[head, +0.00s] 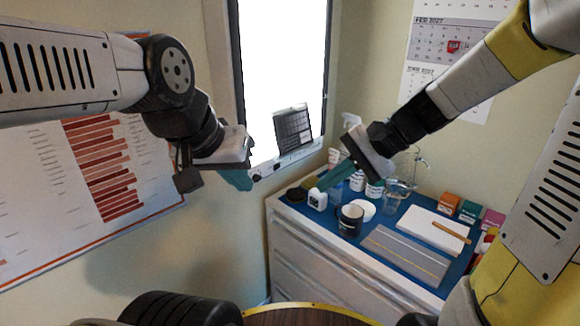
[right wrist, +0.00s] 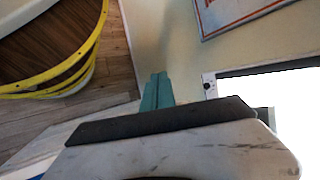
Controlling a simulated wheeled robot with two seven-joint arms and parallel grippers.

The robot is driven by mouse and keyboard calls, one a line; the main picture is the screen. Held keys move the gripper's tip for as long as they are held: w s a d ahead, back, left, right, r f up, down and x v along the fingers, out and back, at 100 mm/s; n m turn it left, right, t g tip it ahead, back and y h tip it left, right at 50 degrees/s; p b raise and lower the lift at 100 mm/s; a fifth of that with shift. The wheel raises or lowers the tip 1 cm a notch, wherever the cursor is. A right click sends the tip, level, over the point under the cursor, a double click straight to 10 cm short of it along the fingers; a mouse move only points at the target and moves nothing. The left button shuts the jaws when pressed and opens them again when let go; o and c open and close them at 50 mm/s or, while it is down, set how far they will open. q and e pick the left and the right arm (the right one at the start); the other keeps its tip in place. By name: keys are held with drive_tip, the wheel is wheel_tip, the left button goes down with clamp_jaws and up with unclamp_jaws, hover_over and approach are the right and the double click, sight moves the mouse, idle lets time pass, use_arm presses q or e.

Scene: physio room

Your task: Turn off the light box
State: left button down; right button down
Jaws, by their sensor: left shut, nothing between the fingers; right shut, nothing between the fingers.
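The light box (head: 283,60) hangs on the wall and glows bright white. A dark film sheet (head: 293,130) is on its lower part. A small dark knob (head: 256,177) sits at the left end of its bottom frame; it also shows in the right wrist view (right wrist: 207,86). My left gripper (head: 240,181) is shut and empty, its teal fingertips just left of the knob; I cannot tell whether they touch. My right gripper (head: 318,183) is shut and empty, over the cabinet's back left; its teal fingers also show in the right wrist view (right wrist: 157,91).
Below right, a cabinet with a blue top (head: 402,212) carries a dark mug (head: 350,220), white bottles, a grey ridged board (head: 405,255), a white pad (head: 432,229) and small boxes. A chart (head: 95,190) hangs left, a calendar (head: 450,50) right.

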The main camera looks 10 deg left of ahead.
sight(276, 168)
drive_tip(key=w+a+f+m+t+y, duration=0.1)
drive_tip(key=w+a+f+m+y, duration=0.2)
drive_tip(key=w, duration=0.4)
drive_tip(key=w+a+f+m+t+y, duration=0.1)
drive_tip(key=w+a+f+m+y, duration=0.2)
drive_tip(key=w+m, duration=0.35)
drive_tip(key=w+d+f+m+t, duration=0.4)
drive_tip(key=w+f+m+t, duration=0.2)
drive_tip(key=w+f+m, duration=0.2)
wheel_tip(276, 168, down, 2)
drive_tip(key=shift+w+f+y, duration=0.25)
drive_tip(key=shift+w+y, duration=0.15)
drive_tip(key=shift+w, duration=0.7)
drive_tip(key=x, duration=1.4)
drive_tip(key=shift+d, duration=0.1)
